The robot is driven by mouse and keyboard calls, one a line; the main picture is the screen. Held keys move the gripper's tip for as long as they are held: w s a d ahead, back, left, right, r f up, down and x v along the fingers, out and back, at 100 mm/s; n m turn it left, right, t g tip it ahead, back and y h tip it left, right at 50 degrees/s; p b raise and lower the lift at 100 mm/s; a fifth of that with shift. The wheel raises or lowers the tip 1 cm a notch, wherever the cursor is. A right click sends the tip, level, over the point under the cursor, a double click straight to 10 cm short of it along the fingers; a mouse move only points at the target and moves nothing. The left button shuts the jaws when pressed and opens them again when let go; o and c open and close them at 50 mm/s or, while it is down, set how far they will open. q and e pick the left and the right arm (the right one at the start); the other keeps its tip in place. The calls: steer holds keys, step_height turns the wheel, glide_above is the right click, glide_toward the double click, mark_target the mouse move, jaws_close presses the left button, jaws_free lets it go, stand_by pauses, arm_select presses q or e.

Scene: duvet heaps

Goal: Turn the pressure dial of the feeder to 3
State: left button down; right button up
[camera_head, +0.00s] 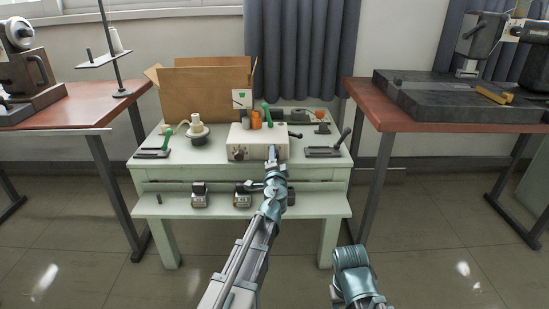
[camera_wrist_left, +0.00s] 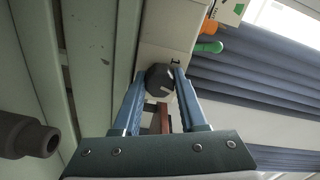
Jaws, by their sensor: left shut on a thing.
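The feeder is a cream box (camera_head: 250,137) in the middle of the pale green bench. One dark round dial (camera_head: 239,153) shows at the left of its front face. My left gripper (camera_head: 272,152) is at the right part of that face. In the left wrist view, my left gripper (camera_wrist_left: 160,82) is shut on a dark dial (camera_wrist_left: 159,76) with a pale mark on it, its fingers on either side. The feeder's cream surface (camera_wrist_left: 166,42) shows behind the dial. My right gripper is not in view.
A green-handled lever (camera_head: 266,113) and orange parts (camera_head: 256,120) stand on or behind the feeder. A cardboard box (camera_head: 205,95) is behind left. A black-handled tool (camera_head: 325,151) lies right. Red-topped tables (camera_head: 100,97) flank the bench.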

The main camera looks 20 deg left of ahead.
arm_select(q)
steer(key=m, duration=0.7)
stand_by(0.6)
steer(key=shift+c, duration=2.2)
jaws_free()
